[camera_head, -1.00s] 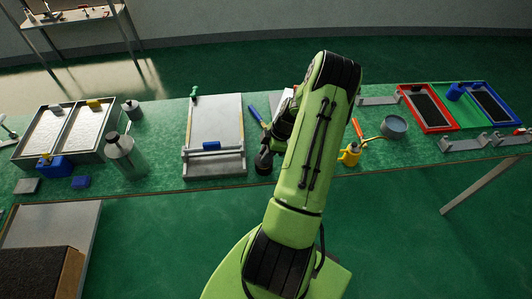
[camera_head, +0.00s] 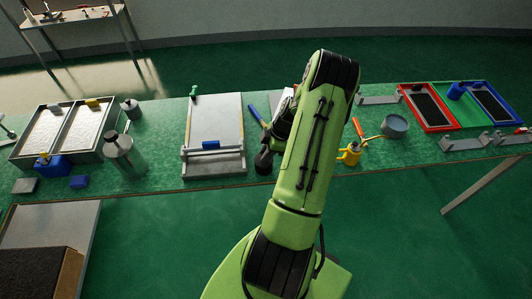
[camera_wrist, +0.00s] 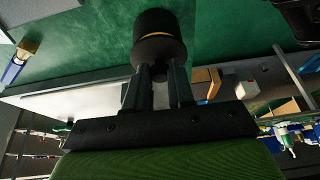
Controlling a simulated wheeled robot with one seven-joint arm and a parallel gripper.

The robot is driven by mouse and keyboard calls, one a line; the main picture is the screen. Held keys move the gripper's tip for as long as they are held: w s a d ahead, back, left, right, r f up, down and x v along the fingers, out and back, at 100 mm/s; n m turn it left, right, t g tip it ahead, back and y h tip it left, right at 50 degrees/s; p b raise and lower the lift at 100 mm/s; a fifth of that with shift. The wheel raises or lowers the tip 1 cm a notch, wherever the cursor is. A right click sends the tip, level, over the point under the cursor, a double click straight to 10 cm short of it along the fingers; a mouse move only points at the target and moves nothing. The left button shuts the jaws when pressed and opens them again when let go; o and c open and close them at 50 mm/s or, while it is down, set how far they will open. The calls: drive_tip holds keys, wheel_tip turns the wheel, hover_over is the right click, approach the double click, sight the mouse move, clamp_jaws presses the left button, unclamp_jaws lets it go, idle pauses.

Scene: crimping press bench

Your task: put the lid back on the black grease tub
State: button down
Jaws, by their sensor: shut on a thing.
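In the wrist view my gripper (camera_wrist: 160,72) is shut on a dark round lid (camera_wrist: 158,50). The black grease tub (camera_wrist: 157,20) is just beyond the lid, close against it or nearly so. A thin tan strip shows along one side between lid and tub, so the lid looks slightly off or tilted; I cannot tell whether they touch. In the head view the black tub (camera_head: 264,163) stands near the bench's front edge, just left of my arm. My fingers and the lid are hard to make out there, as the arm hides much of them.
A grey board with a blue-handled bar (camera_head: 214,130) lies left of the tub. A blue-handled tool (camera_head: 256,115) lies behind it. A yellow can (camera_head: 349,154) and a round grey tin (camera_head: 395,126) stand right of my arm. A metal bottle (camera_head: 122,152) stands farther left.

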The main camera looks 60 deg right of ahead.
idle(0.4)
drive_tip(key=shift+c, duration=2.1)
unclamp_jaws()
drive_tip(key=shift+r+p, duration=1.85)
drive_tip(key=shift+r, duration=1.7)
clamp_jaws()
drive_tip(key=shift+f, duration=0.1)
drive_tip(key=shift+f+b, duration=2.75)
drive_tip(key=shift+f, duration=0.05)
